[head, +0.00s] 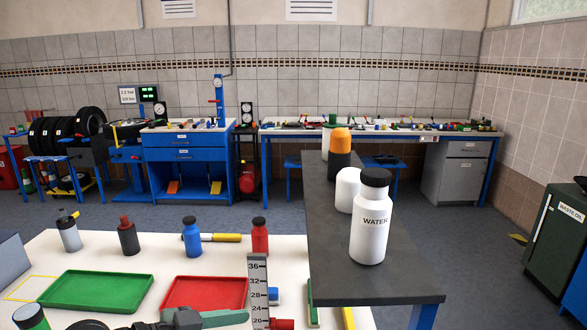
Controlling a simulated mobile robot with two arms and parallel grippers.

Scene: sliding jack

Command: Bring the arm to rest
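The white table holds a green tray (97,291), a red tray (205,292), several small bottles and an upright ruler (257,290). A dark bench (335,220) with a white WATER bottle (370,222) stands at right. Floor is open beyond.

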